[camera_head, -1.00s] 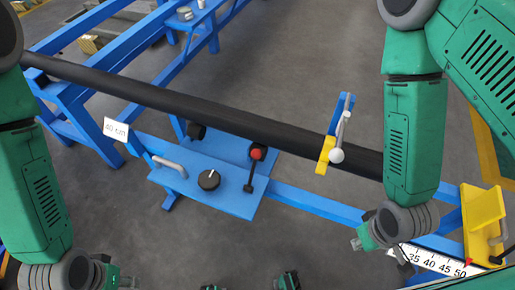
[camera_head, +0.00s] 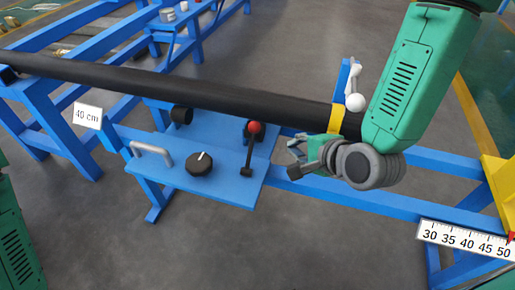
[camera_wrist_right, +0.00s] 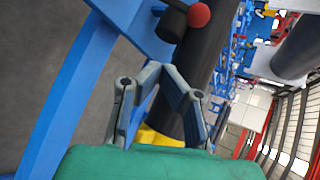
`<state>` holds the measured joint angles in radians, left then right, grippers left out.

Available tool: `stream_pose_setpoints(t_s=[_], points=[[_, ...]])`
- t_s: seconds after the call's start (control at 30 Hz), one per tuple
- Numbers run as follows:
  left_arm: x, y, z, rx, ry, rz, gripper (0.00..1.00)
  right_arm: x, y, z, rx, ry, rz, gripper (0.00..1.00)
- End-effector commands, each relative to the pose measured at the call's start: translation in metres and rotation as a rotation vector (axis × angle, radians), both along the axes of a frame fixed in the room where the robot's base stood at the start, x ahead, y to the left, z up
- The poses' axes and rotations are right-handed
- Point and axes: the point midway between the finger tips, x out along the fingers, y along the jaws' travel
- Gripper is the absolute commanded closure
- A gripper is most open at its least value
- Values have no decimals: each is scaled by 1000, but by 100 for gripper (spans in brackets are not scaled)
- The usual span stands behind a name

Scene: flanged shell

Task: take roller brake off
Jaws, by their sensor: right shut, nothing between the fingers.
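A black lever with a red ball knob (camera_head: 254,127) stands on the blue control panel (camera_head: 225,188); I cannot tell for sure that it is the roller brake. The red knob also shows at the top of the right wrist view (camera_wrist_right: 198,15). My right gripper (camera_head: 294,158) is shut and empty, right of the red-knobbed lever and apart from it, just in front of the black pipe (camera_head: 240,95). In the wrist view its fingers (camera_wrist_right: 166,68) meet at the tips, below the knob. My left gripper is out of view.
A black dial (camera_head: 199,164) and a grey handle (camera_head: 152,150) sit on the panel. A white-ball lever (camera_head: 355,102) on a blue and yellow clamp stands close behind my right arm. A ruler (camera_head: 465,240) is at lower right.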

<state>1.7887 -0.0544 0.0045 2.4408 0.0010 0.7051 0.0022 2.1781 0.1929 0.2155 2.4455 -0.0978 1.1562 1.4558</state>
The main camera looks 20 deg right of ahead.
Motion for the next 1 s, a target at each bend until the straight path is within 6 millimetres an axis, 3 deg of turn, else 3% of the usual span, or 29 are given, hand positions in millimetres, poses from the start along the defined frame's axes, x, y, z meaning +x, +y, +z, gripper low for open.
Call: stream_pose_setpoints(t_s=[0.03,0.17,0.6,0.77,1.0], points=[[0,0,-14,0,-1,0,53,7,2,-2,59,-24,-36,100],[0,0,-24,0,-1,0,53,19,5,10,175,-60,-102,100],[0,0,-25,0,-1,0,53,23,6,17,229,-75,-129,100],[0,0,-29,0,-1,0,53,31,8,12,227,-76,-128,100],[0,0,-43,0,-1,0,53,67,19,-9,225,-76,-126,100]])
